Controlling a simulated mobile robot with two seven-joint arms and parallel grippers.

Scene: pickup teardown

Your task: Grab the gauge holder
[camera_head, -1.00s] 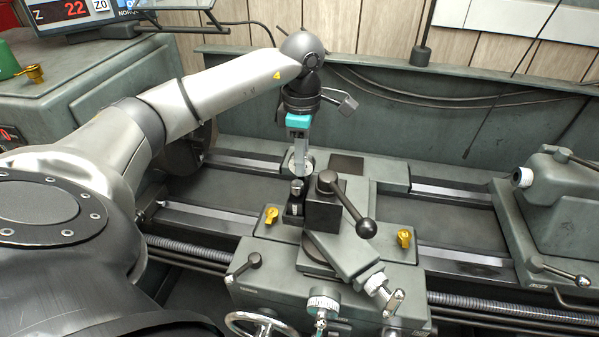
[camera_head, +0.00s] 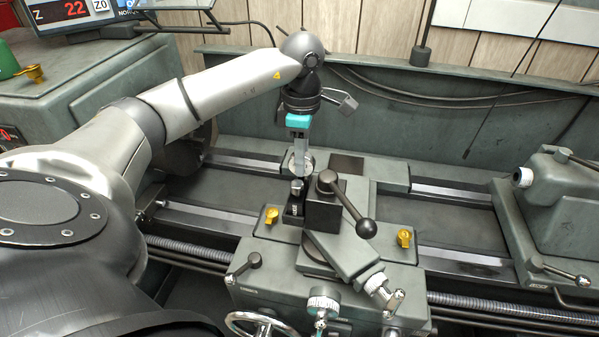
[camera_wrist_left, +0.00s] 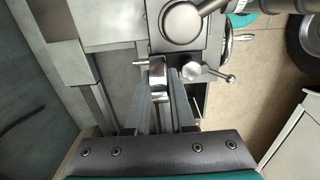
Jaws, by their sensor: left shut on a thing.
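The gauge holder (camera_head: 293,213) is a small dark block with a silver knob, on the near left side of the tool post. A round silver gauge part rises at its top. My left gripper (camera_head: 301,163) comes down from above with its fingers shut on this upper part. In the left wrist view the two grey fingers of the left gripper (camera_wrist_left: 158,98) lie on either side of the silver round part (camera_wrist_left: 157,72). The fingers hide some of the holder. The holder still sits against the tool post. My right gripper is not in view.
The black tool post (camera_head: 323,213) with its ball-ended lever (camera_head: 365,228) stands right beside the holder. Two brass knobs, the left (camera_head: 272,215) and the right (camera_head: 404,238), flank the slide. The tailstock (camera_head: 560,190) is at the right. Open lathe bed lies between.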

